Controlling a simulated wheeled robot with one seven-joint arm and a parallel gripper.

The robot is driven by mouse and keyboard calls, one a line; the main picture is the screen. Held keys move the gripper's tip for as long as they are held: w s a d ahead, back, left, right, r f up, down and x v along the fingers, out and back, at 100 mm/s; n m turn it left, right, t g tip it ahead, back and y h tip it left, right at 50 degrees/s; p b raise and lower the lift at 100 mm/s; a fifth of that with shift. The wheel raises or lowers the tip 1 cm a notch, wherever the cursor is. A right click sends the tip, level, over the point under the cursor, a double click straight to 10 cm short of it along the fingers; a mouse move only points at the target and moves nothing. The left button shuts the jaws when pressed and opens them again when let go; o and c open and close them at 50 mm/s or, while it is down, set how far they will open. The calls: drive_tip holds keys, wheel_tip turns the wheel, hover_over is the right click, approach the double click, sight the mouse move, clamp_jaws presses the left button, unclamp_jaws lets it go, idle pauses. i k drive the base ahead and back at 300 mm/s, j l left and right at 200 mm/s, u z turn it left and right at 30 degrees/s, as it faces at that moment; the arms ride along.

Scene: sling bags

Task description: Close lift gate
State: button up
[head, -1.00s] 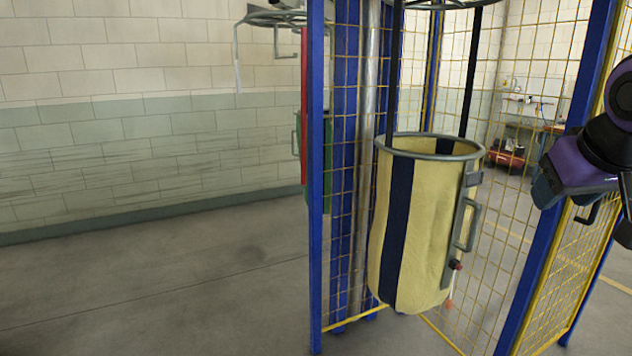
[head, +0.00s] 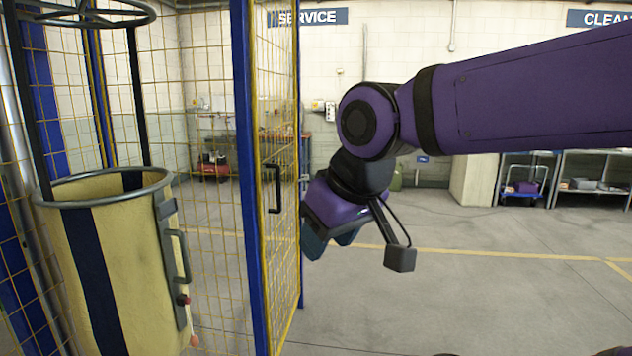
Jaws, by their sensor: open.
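The lift gate (head: 284,120) is a tall yellow mesh panel with blue edges, seen at a steep angle in the middle left. It stands swung out from the blue post (head: 246,160), leaving the front of the cage open. A black bar handle (head: 273,188) is on the face toward the cage opening. My gripper (head: 328,243) is open and empty, pointing down just right of the gate's outer blue edge. Its fingers are partly hidden by its purple body. I cannot tell whether it touches the gate.
A cream sling bag (head: 70,260) with a dark stripe and metal rim hangs in the cage at the left. Wire mesh (head: 205,260) stands behind it. Open floor (head: 470,290) lies to the right. A shelf (head: 590,180) and a trolley (head: 525,187) stand at the back wall.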

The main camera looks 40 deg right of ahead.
sight(250, 3)
drive_tip(key=z, duration=0.8)
drive_tip(key=i+l+u, duration=0.4)
drive_tip(key=i+l, duration=1.6)
drive_tip(key=i, duration=0.15)
